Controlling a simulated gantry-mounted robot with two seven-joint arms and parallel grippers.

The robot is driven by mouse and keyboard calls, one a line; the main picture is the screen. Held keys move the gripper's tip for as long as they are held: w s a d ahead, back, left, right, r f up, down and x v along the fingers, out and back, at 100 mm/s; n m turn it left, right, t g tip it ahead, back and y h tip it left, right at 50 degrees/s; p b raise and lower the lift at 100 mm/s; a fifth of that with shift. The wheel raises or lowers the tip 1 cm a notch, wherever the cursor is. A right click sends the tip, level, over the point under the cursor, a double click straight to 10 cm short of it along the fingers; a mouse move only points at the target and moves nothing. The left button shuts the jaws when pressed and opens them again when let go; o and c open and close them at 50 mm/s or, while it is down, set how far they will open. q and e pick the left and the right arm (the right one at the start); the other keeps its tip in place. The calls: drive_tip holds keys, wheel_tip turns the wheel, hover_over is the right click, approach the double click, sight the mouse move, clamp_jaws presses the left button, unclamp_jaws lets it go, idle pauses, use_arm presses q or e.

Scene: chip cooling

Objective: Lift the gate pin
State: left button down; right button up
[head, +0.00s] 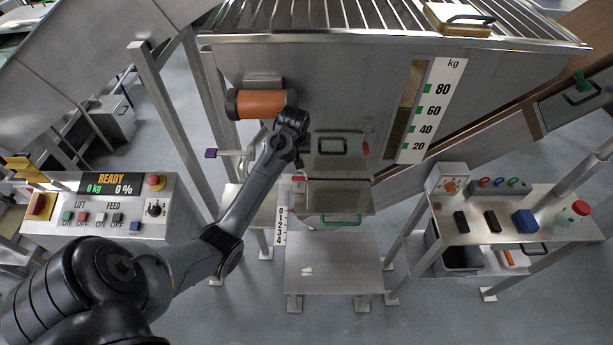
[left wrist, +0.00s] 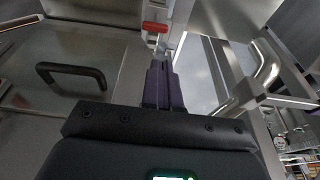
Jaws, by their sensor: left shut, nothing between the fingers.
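A metal gate box (head: 352,165) with a black handle (head: 332,146) sits under the hopper. A small red piece (head: 298,178), which may be the gate pin, shows at the box's left edge, just below my left gripper (head: 299,165). Another red piece (head: 365,149) is on the box's right side. In the left wrist view a red-topped piece (left wrist: 155,27) lies just ahead of the shut fingers (left wrist: 160,68), which look empty and apart from it. The black handle (left wrist: 72,73) is left of the fingers there. My right gripper is not in view.
An orange-brown cylinder (head: 262,104) and a pale lever with a purple end (head: 211,154) are beside my left arm. A bent metal pipe (left wrist: 265,67) is close right of the fingers. A control panel (head: 112,215) stands left and a side table (head: 500,215) right.

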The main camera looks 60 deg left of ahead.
sight(299, 178)
use_arm(q)
drive_tip(key=x, duration=0.8)
drive_tip(key=w+p+x, duration=0.1)
drive_tip(key=x, duration=0.3)
drive_tip(key=shift+w+d, duration=0.1)
drive_tip(key=shift+d, duration=0.15)
drive_tip(key=shift+f, duration=0.45)
